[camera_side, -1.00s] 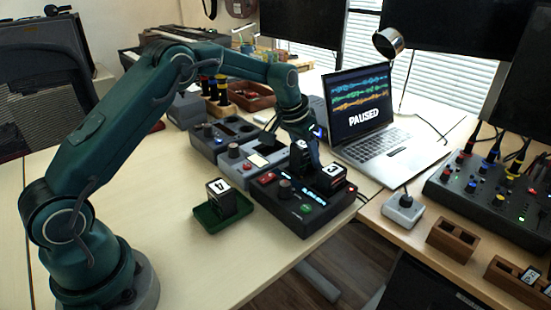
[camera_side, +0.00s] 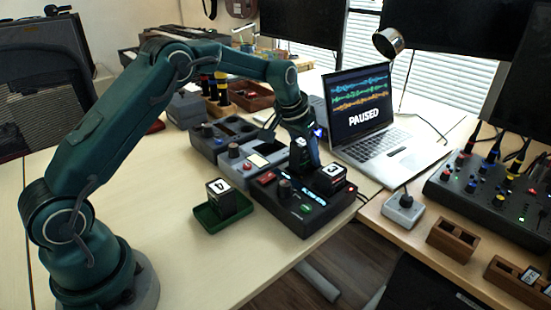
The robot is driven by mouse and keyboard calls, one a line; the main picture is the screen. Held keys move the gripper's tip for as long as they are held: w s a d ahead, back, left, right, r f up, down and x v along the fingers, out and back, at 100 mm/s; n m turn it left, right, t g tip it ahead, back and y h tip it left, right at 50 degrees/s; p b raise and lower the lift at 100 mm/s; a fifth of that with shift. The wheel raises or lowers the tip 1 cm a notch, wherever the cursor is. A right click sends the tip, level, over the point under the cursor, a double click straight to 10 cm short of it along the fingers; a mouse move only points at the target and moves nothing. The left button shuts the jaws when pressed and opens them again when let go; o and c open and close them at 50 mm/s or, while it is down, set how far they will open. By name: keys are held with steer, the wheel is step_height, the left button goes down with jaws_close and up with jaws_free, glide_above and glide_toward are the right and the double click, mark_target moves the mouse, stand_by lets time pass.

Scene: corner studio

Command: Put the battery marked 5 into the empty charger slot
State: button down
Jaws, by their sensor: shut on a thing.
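The black charger (camera_side: 300,216) lies on the table, with a knob, a lit blue display and a green light on top. A dark battery marked 3 (camera_side: 333,172) stands at its right end. My gripper (camera_side: 303,160) is over the back part of the charger, pointing down, shut on a dark battery (camera_side: 298,157). Its mark cannot be read, and its lower end is hard to make out. I cannot tell whether it touches the charger. The empty slot is not clearly visible. A battery marked 4 (camera_side: 219,190) stands in a green tray (camera_side: 207,222) left of the charger.
A grey device (camera_side: 232,173) with knobs stands behind and left of the charger. The open laptop (camera_side: 385,160) is close on the right. A small grey box (camera_side: 404,207) and wooden holders (camera_side: 452,240) are further right. The table left of the tray is clear.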

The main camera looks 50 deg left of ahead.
mark_target(301, 142)
steer(key=shift+f, duration=0.5)
steer(key=shift+f, duration=0.35)
steer(key=c, duration=0.6)
jaws_free()
steer(key=shift+f, duration=0.1)
steer(key=shift+c, duration=0.2)
steer(key=shift+v, duration=5.65)
steer(key=shift+w, duration=0.1)
